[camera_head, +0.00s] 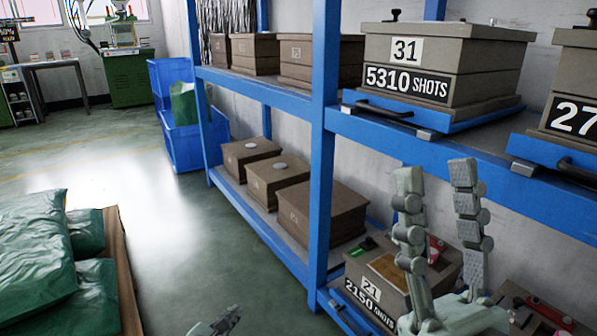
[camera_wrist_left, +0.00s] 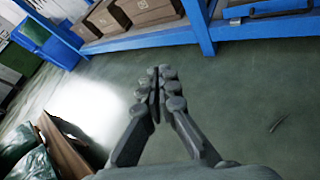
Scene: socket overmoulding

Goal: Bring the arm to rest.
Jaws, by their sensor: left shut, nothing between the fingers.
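My left gripper (camera_head: 230,316) shows only partly at the bottom edge of the head view, over the floor left of the shelf. In the left wrist view my left gripper (camera_wrist_left: 159,76) is shut, its fingertips together with nothing between them, above bare green floor. My right gripper (camera_head: 436,172) stands upright at the right of the head view, fingers wide apart and empty. The rest of both arms is mostly out of view.
The blue rack (camera_head: 318,150) bears several brown boxes, among them one marked 31 (camera_head: 410,85) on a blue tray. Green sacks (camera_head: 40,250) lie on a wooden pallet (camera_head: 125,270) at left. Blue bins (camera_head: 183,148) stand behind. The floor (camera_head: 180,230) between pallet and rack is clear.

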